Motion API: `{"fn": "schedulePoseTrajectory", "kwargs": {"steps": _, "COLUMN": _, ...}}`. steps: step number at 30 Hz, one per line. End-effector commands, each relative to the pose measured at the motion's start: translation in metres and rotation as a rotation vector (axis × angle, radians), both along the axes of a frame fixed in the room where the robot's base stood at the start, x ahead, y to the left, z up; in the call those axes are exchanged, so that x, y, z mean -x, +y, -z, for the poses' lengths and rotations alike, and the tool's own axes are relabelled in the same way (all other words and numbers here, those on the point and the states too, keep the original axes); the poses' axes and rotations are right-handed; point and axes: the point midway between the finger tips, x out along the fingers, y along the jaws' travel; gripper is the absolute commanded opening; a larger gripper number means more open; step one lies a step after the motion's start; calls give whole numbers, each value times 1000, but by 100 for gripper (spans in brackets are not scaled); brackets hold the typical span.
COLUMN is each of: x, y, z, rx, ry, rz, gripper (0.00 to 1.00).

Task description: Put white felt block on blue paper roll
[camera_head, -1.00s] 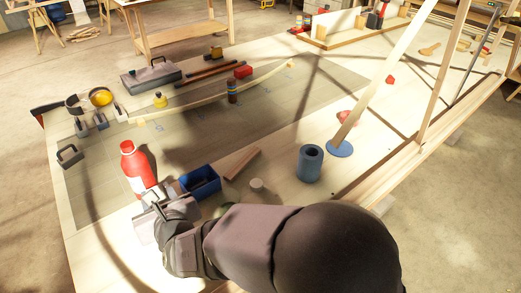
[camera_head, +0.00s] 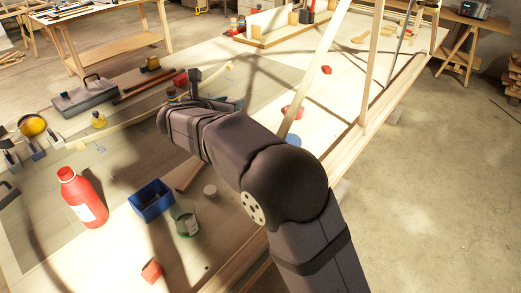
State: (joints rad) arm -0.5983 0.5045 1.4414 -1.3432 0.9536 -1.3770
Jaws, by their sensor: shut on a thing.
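My gripper (camera_head: 222,102) is over the middle of the bench, mostly hidden behind my own wrist. It is shut, but what it holds does not show clearly; the white felt block is not seen anywhere on the bench.

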Motion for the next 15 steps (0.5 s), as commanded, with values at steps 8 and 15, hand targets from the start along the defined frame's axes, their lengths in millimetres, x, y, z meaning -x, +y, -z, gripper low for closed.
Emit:
{"fn": "schedulePoseTrajectory", "kwargs": {"steps": 8, "x": 25, "y": -49, "z": -16, "rx": 1, "ry": 3, "rz": 290, "gripper": 14}}
{"fn": "schedulePoseTrajectory", "kwargs": {"steps": 15, "x": 53, "y": -74, "z": -6, "rx": 1, "ry": 1, "rz": 374, "gripper": 14}}
